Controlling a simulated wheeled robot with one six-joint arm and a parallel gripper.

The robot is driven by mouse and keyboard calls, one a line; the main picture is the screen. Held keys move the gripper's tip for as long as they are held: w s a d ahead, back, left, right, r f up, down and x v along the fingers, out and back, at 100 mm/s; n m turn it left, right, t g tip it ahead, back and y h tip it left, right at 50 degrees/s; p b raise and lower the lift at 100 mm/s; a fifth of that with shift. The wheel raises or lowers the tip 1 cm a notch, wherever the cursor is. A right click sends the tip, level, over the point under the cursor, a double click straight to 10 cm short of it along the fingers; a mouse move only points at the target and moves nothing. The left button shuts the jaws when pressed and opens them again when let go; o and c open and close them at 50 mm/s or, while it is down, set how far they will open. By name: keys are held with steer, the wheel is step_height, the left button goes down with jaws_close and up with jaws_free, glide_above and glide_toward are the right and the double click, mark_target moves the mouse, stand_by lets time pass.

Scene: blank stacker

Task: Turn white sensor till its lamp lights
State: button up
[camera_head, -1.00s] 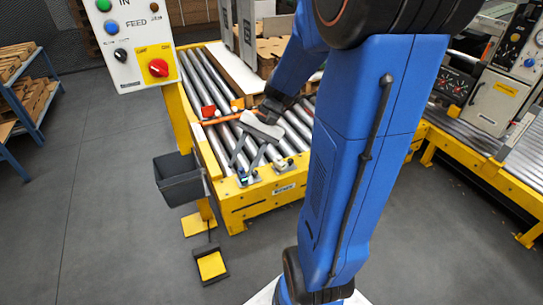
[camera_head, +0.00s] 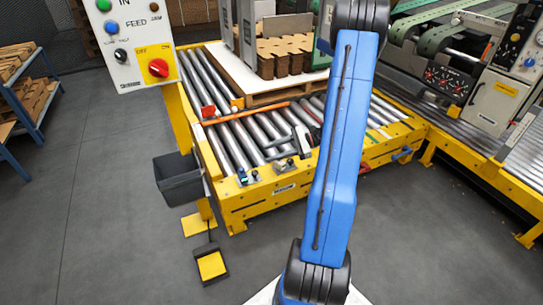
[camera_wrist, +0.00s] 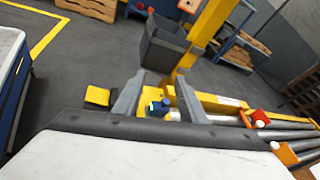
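My gripper (camera_head: 270,149) is open and empty above the front end of the roller conveyor, its two grey fingers apart and pointing left. In the wrist view my gripper (camera_wrist: 158,98) shows its fingers spread. Small sensors sit on the conveyor's yellow front edge. One with a blue-green light (camera_head: 243,178) is at the left; it also shows between the fingers in the wrist view (camera_wrist: 158,106), farther off. A small whitish part (camera_wrist: 173,116) beside it looks like the white sensor, but I cannot be sure. Another small sensor (camera_head: 290,163) sits farther right, near the gripper. No finger visibly touches a sensor.
An orange bar (camera_head: 245,113) lies across the rollers, with a red piece (camera_head: 208,111) at its left end. A dark bin (camera_head: 180,180) hangs at the left. A control panel (camera_head: 130,45) stands at upper left. A pallet of cardboard (camera_head: 283,58) sits behind.

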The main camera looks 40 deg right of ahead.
steer(key=d+f+m+t+h, duration=0.1)
steer(key=d+f+m+t, duration=0.4)
steer(key=d+f, duration=0.4)
steer(key=m+t+h, duration=0.3)
steer(key=m, duration=0.2)
glide_toward(279, 163)
step_height(279, 163, up, 2)
steer(key=s+d, duration=0.2)
steer(key=x, duration=1.7)
steer(key=shift+w+d+r, duration=0.3)
